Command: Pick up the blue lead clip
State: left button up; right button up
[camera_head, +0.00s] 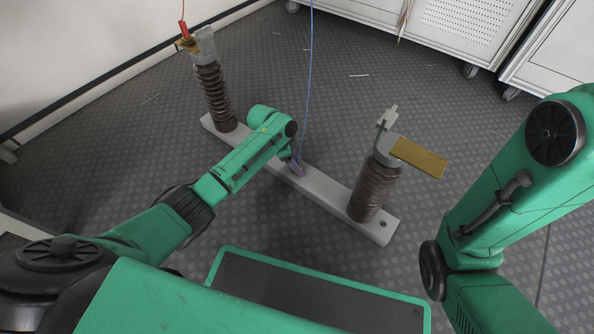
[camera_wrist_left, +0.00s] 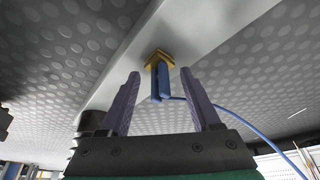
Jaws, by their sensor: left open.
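The blue lead clip (camera_wrist_left: 161,82) shows in the left wrist view, with a brass piece (camera_wrist_left: 158,57) at its far end against the pale beam. A blue cable (camera_wrist_left: 240,114) runs from the clip to the right. My left gripper (camera_wrist_left: 159,76) is open; its two purple fingers stand on either side of the clip, with a gap on both sides. In the head view my left gripper (camera_head: 295,166) is over the middle of the beam, and I cannot make out the clip there. My right arm shows at the right, but its gripper is out of view.
The pale beam (camera_head: 317,186) carries two brown ribbed insulators, one at the left (camera_head: 213,95) and one at the right (camera_head: 373,187). A red clip (camera_head: 184,31) is on the left one's top. White cabinets (camera_head: 468,22) stand at the back right.

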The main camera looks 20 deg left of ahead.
pick_arm(q)
jog(key=shift+r, duration=0.15)
grip_shut()
